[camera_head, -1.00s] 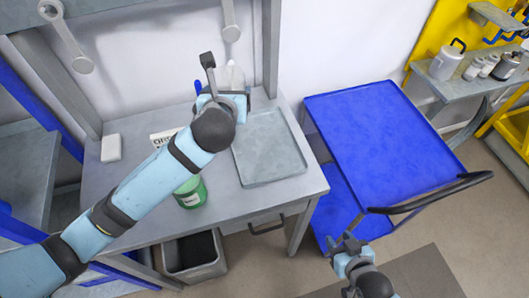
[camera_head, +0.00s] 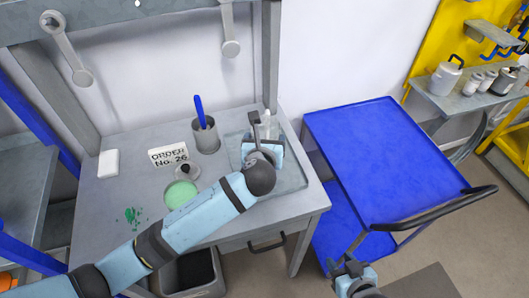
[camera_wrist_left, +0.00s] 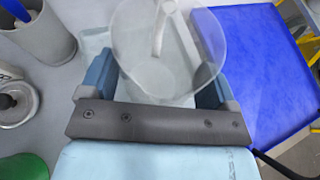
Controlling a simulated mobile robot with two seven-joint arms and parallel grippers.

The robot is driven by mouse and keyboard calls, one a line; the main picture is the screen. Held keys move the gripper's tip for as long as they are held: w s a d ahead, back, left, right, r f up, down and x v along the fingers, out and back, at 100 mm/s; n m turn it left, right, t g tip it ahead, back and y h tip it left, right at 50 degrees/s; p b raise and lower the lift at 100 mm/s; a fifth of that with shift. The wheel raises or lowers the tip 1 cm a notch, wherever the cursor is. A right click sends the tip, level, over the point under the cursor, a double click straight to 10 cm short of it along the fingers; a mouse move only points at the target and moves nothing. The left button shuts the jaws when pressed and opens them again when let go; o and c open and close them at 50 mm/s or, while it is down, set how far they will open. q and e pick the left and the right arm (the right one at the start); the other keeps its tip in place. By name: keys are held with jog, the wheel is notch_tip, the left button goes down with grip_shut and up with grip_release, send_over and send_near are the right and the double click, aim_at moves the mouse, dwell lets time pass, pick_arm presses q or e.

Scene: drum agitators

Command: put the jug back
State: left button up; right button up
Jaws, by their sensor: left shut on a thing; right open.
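The jug (camera_wrist_left: 190,75) is clear and see-through, with a wide round mouth. In the left wrist view it sits between the fingers of my left gripper (camera_wrist_left: 160,82), which is shut on it. In the head view my left gripper (camera_head: 264,140) is over the grey tray (camera_head: 292,180) at the bench's right side, and the jug (camera_head: 272,120) is mostly hidden behind it. I cannot tell whether the jug touches the tray. My right gripper (camera_head: 347,268) is open and empty, low in front of the blue cart.
A grey cup (camera_head: 206,138) with a blue-handled tool stands left of the tray. A green can (camera_head: 181,194), a small knobbed grey part (camera_head: 187,171), an order sign (camera_head: 168,155) and green splashes (camera_head: 132,216) are on the bench. The blue cart (camera_head: 385,150) is empty on top.

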pick_arm(q)
notch_tip(320, 180, down, 5)
jog(key=shift+r, duration=0.15)
dwell(0.3)
jog(key=o, duration=0.9)
jog(key=shift+f, duration=0.2)
jog(key=shift+c, duration=0.2)
